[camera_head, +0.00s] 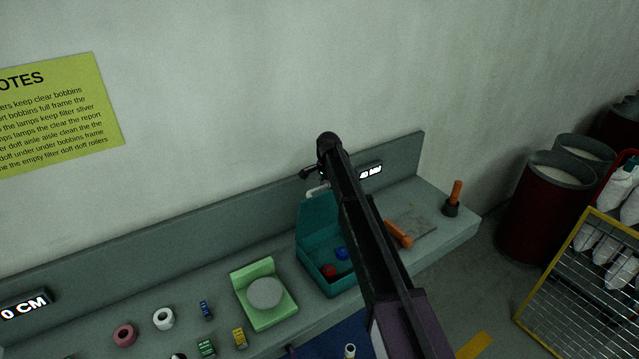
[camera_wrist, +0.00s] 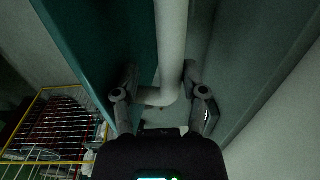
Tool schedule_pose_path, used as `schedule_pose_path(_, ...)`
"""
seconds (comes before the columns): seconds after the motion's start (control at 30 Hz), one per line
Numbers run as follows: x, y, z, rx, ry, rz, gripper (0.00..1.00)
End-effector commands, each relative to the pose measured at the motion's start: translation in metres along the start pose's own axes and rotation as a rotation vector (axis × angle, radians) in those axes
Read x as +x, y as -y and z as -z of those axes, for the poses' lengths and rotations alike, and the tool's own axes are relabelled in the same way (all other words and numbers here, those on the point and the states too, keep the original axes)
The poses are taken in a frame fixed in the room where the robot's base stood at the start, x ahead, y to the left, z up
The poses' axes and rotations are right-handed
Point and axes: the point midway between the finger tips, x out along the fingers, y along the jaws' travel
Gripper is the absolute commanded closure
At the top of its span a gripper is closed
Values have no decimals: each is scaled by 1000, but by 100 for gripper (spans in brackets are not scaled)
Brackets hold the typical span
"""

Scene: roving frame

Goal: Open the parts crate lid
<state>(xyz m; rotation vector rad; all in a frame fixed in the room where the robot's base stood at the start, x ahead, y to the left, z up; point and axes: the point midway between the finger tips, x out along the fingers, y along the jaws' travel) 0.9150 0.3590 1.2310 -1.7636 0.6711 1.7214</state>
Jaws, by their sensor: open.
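The teal parts crate (camera_head: 327,278) stands on the bench, with a red piece (camera_head: 328,271) and a blue piece (camera_head: 341,253) inside. Its lid (camera_head: 316,217) is raised and stands roughly upright at the back of the crate; it fills the left of the wrist view (camera_wrist: 98,45). A pale bar handle (camera_head: 318,190) is on the lid. My gripper (camera_head: 309,173) is at the lid's upper edge, behind my arm in part. In the wrist view my gripper (camera_wrist: 160,77) is open, with the handle (camera_wrist: 171,40) between its fingers. Contact with the handle cannot be told.
The bench's back wall (camera_head: 405,162) rises close behind the lid. A green scale-like stand (camera_head: 255,309) is left of the crate. An orange-handled tool (camera_head: 398,234) lies to the right. Several small spools and parts lie at the front left. A yellow-framed wire cage (camera_head: 585,290) stands far right.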

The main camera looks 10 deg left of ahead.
Motion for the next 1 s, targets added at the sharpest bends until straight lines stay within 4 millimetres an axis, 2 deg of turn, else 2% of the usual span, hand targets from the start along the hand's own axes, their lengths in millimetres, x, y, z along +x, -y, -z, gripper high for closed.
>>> schedule_pose_path(0.03,1,-11,-1,1,0,-1,43)
schedule_pose_path(0.47,15,-70,-1,1,0,-1,43)
schedule_pose_path(1.0,54,-132,-1,0,0,0,43)
